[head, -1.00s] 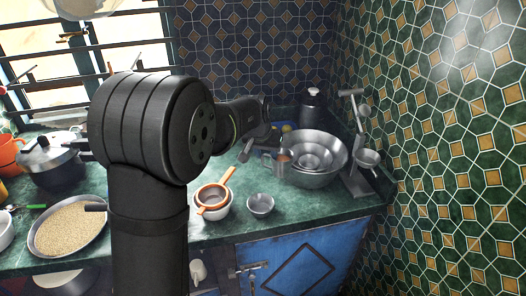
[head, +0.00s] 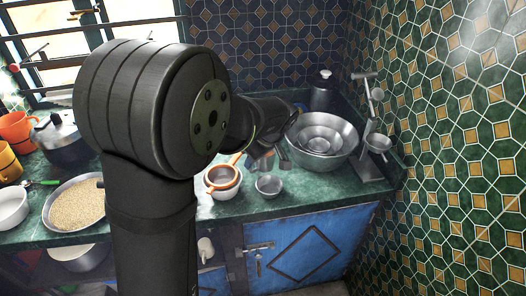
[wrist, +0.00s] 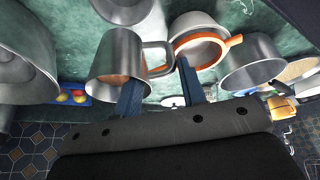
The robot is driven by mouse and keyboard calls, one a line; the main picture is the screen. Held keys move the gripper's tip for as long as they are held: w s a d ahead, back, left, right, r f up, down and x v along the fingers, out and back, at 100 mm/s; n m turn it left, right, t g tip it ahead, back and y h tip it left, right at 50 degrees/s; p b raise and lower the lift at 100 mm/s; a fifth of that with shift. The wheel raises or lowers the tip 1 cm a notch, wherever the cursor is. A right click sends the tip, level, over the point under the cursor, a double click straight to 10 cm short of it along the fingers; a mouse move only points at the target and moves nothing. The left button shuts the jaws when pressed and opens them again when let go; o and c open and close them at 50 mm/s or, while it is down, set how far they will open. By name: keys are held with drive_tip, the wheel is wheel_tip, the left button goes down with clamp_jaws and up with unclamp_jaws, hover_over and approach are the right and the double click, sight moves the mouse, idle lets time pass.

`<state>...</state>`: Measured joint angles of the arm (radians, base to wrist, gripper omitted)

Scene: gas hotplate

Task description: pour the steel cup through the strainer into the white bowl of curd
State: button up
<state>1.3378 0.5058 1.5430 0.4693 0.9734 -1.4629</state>
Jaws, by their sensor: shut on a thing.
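The steel cup (head: 263,160) is in my gripper, to the right of and behind the strainer in the head view. The wrist view shows the cup (wrist: 117,55) with its loop handle at my gripper (wrist: 160,88) and something brown inside. My gripper is shut on the handle; the arm partly hides it in the head view. The cup looks roughly upright. The orange-rimmed strainer (head: 224,176) rests on the white bowl (head: 222,191); its handle points up and right. The strainer also shows in the wrist view (wrist: 201,44), beside the cup. The curd is hidden.
A small steel bowl (head: 268,186) stands right of the white bowl. Large nested steel bowls (head: 337,160) and a metal stand (head: 371,160) are at the right, near the tiled wall. A pan of grain (head: 76,205) and a dark pot (head: 60,140) are at the left.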

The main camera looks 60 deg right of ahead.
drive_tip(key=shift+w+a+f+n+g+h, duration=0.2)
drive_tip(key=shift+w+a+n+g, duration=0.35)
drive_tip(key=shift+a+n, duration=0.15)
drive_tip(key=shift+w+a+f+n+g+h, duration=0.2)
drive_tip(key=shift+w+a+n+g, duration=0.2)
drive_tip(key=shift+a+n+g, duration=0.25)
drive_tip(key=shift+w+a+f+n+g+h, duration=0.2)
drive_tip(key=shift+w+a+n+g, duration=0.3)
drive_tip(key=shift+a, duration=0.35)
drive_tip(key=shift+w, duration=0.1)
drive_tip(key=shift+w+a+f+g+h, duration=0.15)
drive_tip(key=shift+w+a+g+h, duration=0.3)
drive_tip(key=shift+g+h, duration=0.15)
drive_tip(key=shift+f, duration=0.1)
drive_tip(key=shift+w+a+f+n+g+h, duration=0.1)
drive_tip(key=shift+f+n+g+h, duration=0.15)
drive_tip(key=shift+f+g+h, duration=0.85)
drive_tip(key=shift+f+g, duration=0.1)
drive_tip(key=shift+f, duration=0.1)
